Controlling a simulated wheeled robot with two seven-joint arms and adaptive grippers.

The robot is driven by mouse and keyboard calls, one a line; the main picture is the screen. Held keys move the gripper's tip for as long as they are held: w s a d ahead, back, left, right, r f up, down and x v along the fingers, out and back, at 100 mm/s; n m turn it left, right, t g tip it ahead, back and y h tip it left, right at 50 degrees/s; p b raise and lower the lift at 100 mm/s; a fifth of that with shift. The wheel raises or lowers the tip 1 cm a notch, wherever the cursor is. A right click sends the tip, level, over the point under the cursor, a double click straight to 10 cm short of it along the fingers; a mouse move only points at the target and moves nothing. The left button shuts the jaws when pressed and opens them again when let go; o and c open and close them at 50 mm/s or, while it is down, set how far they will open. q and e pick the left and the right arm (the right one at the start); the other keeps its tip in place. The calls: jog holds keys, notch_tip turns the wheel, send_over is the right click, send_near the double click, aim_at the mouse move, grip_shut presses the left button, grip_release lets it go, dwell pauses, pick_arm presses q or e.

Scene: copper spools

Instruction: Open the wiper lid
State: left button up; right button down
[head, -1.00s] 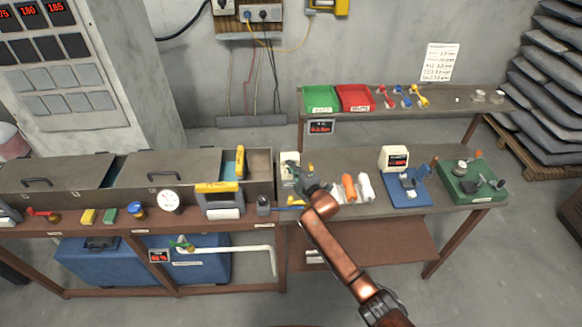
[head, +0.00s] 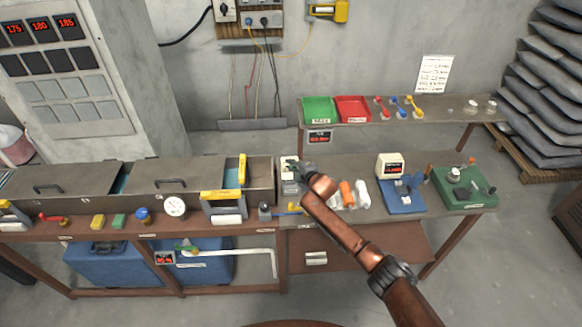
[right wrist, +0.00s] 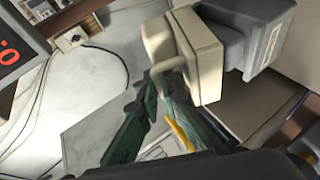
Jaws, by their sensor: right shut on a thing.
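The wiper box, a small cream block (head: 290,187), stands on the bench near the middle of the head view, at the right end of the grey cabinets. In the right wrist view its cream body (right wrist: 195,45) is close up, with a thin pale loop handle (right wrist: 122,62) on its near side. My right gripper (head: 291,164) is at the top of the box. In the right wrist view its green fingers (right wrist: 160,80) are closed at the handle's end against the box. How far the lid stands open cannot be told. My left gripper is not in view.
A yellow-topped device (head: 222,205) stands left. A shelf with green (head: 318,111) and red trays (head: 352,108) is behind.

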jog(key=shift+w+r+b, duration=0.3)
jog(key=shift+w, duration=0.3)
jog(key=shift+w+r+b, duration=0.25)
jog(key=shift+w+b, duration=0.05)
jog(key=shift+w, duration=0.3)
jog(key=c, duration=2.4)
grip_release()
jog(key=v, duration=1.2)
